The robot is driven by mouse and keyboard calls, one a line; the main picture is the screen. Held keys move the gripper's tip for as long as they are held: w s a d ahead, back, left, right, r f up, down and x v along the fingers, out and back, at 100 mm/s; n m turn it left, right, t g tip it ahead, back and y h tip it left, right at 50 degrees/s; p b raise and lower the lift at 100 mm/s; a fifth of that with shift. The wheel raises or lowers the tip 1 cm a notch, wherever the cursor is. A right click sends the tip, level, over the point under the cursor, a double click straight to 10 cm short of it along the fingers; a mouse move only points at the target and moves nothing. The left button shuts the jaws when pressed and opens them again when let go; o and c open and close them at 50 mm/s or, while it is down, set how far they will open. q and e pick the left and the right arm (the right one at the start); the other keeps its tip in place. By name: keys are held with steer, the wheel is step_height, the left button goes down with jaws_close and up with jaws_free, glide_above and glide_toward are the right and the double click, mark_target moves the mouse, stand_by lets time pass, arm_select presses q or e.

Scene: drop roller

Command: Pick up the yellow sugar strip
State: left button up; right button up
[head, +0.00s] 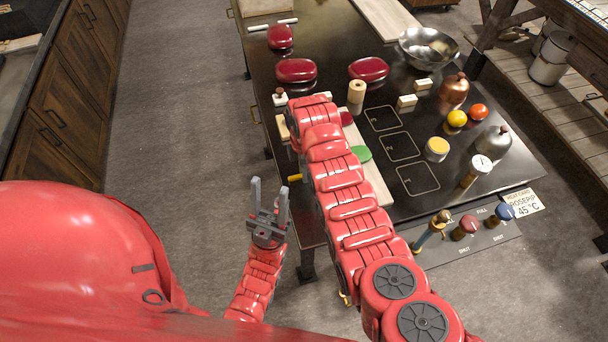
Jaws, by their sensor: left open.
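A small yellow piece (295,178), which looks like the yellow sugar strip, shows at the table's left edge, just left of my right arm. Its right end may be hidden by that arm. My left gripper (270,187) is open and empty, fingers pointing up in the picture, over the floor beside the table edge. It is apart from the yellow piece, to its left and slightly lower. My right arm stretches up across the table's left part. Its gripper cannot be made out beyond the arm's far end.
The dark table (330,35) holds a pale board (378,190) partly under my right arm, with a green piece (361,154) and a red piece (346,118). Red cushions (296,70), a wooden roller (356,92), a metal bowl (428,48) and valves (466,228) stand around. Floor left is clear.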

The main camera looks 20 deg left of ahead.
jaws_close()
